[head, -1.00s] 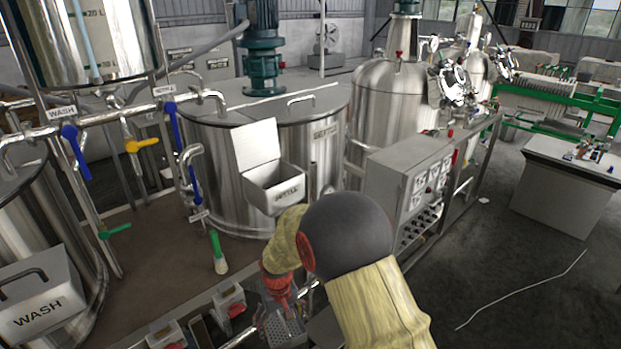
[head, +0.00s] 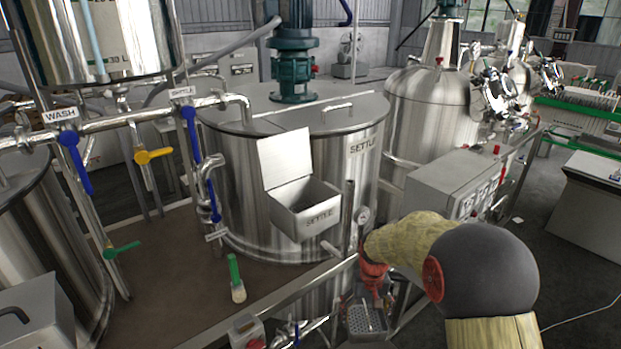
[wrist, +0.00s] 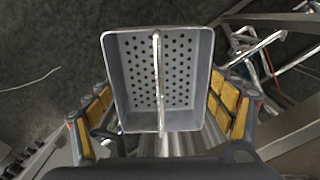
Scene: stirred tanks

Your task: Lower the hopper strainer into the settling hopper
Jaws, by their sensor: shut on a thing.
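The settling hopper (head: 308,223) is a grey metal box marked SETTLE on the front of the steel settling tank, in the head view. Its lid (head: 286,158) stands open and its mouth is clear. My gripper (head: 372,290) is to the right of the hopper and lower in the picture. It is shut on the hopper strainer (head: 367,320), a grey perforated box. In the wrist view the strainer (wrist: 135,75) sits between the yellow-padded fingers (wrist: 163,112), with a bar handle across it. The exact grip on the handle is hidden.
The settling tank (head: 240,185) stands behind the hopper. Blue-handled valves and pipes (head: 210,180) are to the left, and a control box (head: 450,185) is to the right. A frame rail (head: 300,290) runs below the hopper.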

